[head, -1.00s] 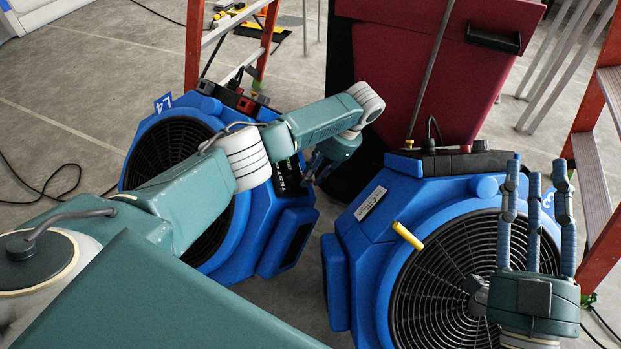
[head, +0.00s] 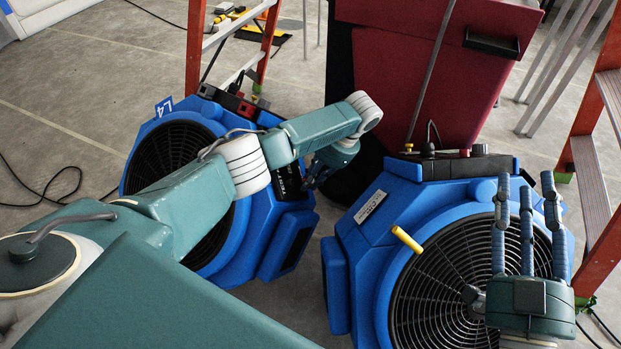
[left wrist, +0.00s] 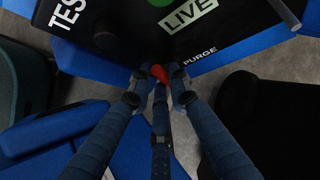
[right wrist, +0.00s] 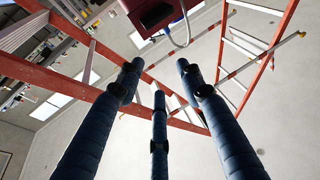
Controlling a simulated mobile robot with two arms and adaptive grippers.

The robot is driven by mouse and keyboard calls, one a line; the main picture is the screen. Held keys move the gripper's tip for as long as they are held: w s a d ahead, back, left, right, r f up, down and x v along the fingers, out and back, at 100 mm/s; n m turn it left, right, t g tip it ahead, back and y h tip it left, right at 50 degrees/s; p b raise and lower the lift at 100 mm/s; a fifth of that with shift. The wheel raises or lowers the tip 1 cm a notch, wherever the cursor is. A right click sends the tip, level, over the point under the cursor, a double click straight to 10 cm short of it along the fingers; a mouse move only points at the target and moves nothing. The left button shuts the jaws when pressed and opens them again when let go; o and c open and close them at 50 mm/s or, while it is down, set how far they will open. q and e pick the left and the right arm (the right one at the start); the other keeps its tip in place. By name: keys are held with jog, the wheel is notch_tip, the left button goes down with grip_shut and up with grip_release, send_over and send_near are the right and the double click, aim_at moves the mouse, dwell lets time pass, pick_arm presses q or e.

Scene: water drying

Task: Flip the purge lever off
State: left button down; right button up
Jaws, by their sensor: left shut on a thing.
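The purge lever (left wrist: 158,74) is a small red piece beside the white PURGE label in the left wrist view. It sits at the edge of a black panel (left wrist: 110,25) that also bears the words TEST and LIVE. My left gripper (left wrist: 156,84) is closed around the lever with its fingertips; the fingers cover part of it. In the head view my left gripper (head: 310,180) is at the right side of the left blue fan unit (head: 210,262), and the lever is hidden. My right gripper (head: 527,185) is open and empty, with its fingers apart over the right blue fan unit (head: 365,240).
A dark red cabinet (head: 400,70) stands behind the fans. Orange ladders stand at the back left (head: 197,45) and right (head: 590,170). A black cable (head: 50,195) lies on the floor at left.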

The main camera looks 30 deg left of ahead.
jog(key=s+d+f+g+h+p, duration=0.15)
jog(key=f+g, duration=0.25)
jog(key=f, duration=0.4)
jog(key=s+d+f+g+h+p, duration=0.15)
jog(key=f+g, duration=0.25)
jog(key=f, duration=0.5)
pick_arm(q)
jog(key=p, duration=0.1)
jog(key=n+t+p, duration=0.1)
jog(key=n+y+p, duration=0.1)
jog(key=p, duration=0.1)
jog(key=shift+s+d+f, duration=0.2)
jog(key=shift+s+d, duration=0.05)
pick_arm(e)
jog(key=s+d+f+g+h, duration=0.1)
jog(key=s+f+g, duration=0.3)
jog(key=s, duration=0.4)
jog(key=s+d+f+g+h, duration=0.1)
jog(key=s+d+f+g, duration=0.3)
jog(key=s, duration=0.4)
jog(key=shift+d+f+m+g, duration=0.2)
jog(key=shift+f+m+g, duration=0.2)
jog(key=shift+f+g, duration=0.2)
jog(key=shift+s, duration=0.1)
pick_arm(q)
jog(key=c, duration=1.9)
grip_release()
jog(key=shift+r, duration=0.1)
